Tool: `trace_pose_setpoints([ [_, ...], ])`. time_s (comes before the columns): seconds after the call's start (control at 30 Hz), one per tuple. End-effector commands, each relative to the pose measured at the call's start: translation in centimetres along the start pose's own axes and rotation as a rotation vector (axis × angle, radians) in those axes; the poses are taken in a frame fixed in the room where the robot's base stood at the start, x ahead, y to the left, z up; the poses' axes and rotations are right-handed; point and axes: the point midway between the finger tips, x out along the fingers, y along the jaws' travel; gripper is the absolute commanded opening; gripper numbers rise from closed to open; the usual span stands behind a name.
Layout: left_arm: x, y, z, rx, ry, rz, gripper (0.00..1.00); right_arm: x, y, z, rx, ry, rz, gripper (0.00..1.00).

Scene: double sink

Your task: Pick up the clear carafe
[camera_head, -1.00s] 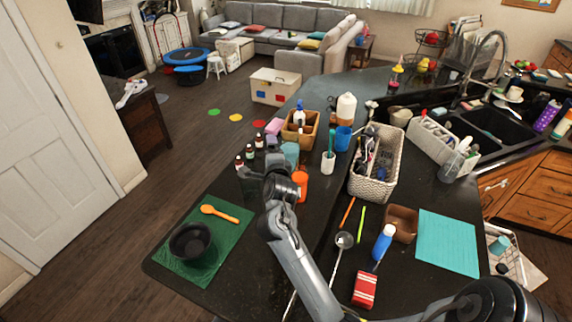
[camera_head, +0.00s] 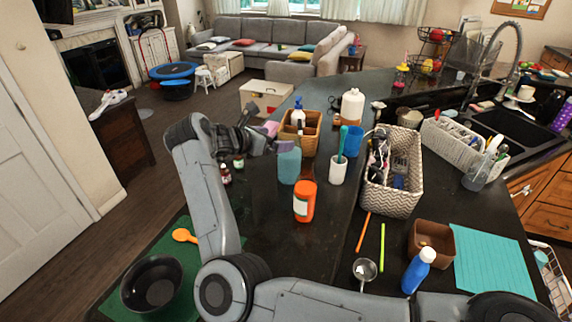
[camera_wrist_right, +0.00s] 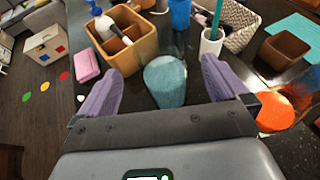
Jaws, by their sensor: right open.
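My right gripper (camera_head: 262,140) reaches over the counter, just left of a teal, rounded cup-like vessel (camera_head: 289,166). In the right wrist view the two purple fingers of the gripper (camera_wrist_right: 160,68) are spread apart with nothing gripped. The teal vessel (camera_wrist_right: 165,84) stands upright ahead, in line with the gap between them. Its surface looks cloudy, and I cannot tell whether it is the clear carafe. I make out no other certain carafe. My left gripper is not in view.
An orange bottle (camera_head: 304,201), a white cup (camera_head: 338,168) with a brush, and a wooden caddy (camera_head: 301,133) stand close around the teal vessel. A pink sponge (camera_wrist_right: 87,65) lies beside the caddy. A woven basket (camera_head: 405,185) is farther right. Small bottles (camera_head: 225,174) stand left.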

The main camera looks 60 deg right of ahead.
Motion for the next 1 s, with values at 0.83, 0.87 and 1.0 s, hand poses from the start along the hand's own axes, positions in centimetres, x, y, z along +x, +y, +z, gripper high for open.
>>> trace_pose_setpoints([
  [0.83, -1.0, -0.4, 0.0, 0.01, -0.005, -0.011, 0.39, 5.5, 0.0, -7.6, 0.007, 0.0, -0.002, 1.0],
  [0.87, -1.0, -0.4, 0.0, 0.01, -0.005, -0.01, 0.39, 5.6, 0.0, -7.6, 0.007, 0.0, -0.002, 1.0],
  [1.0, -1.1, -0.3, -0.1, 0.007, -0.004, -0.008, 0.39, 6.2, 0.0, -7.6, 0.006, 0.0, -0.003, 1.0],
])
